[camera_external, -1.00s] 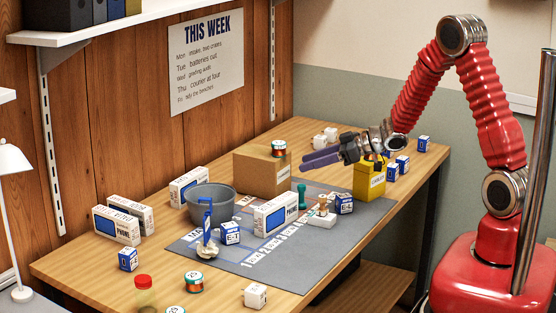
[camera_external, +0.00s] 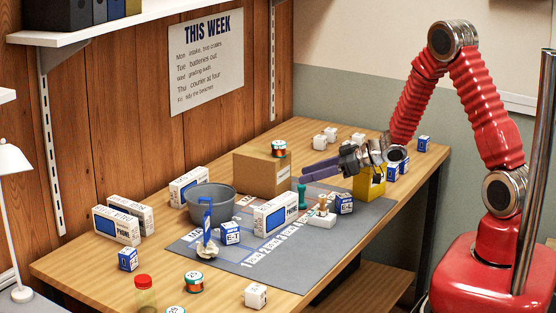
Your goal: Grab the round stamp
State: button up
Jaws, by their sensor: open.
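Two stamp-like things stand close together on the grey mat (camera_external: 262,268). One is a teal upright piece (camera_external: 302,197) with a narrow waist. The other has a wooden handle (camera_external: 323,204) and stands at a white block (camera_external: 320,220). I cannot tell for sure which is the round stamp. My gripper (camera_external: 303,174) is open and empty, with its purple fingers pointing left. In the picture it hangs just above the teal piece, apart from it, and in front of the cardboard box's right side.
A cardboard box (camera_external: 258,175) stands behind the mat, and a yellow box (camera_external: 369,187) is under my wrist. A white phone box (camera_external: 276,214) stands left of the stamps, with a grey bowl (camera_external: 211,203) beyond it.

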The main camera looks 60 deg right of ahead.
aim_at(304, 187)
notch_tip(304, 187, down, 4)
jog(key=shift+r, duration=0.2)
jog(key=shift+x, duration=1.15)
jog(key=shift+w+a, duration=0.15)
jog(key=shift+w, duration=0.15)
jog(key=shift+c, duration=0.2)
grip_shut()
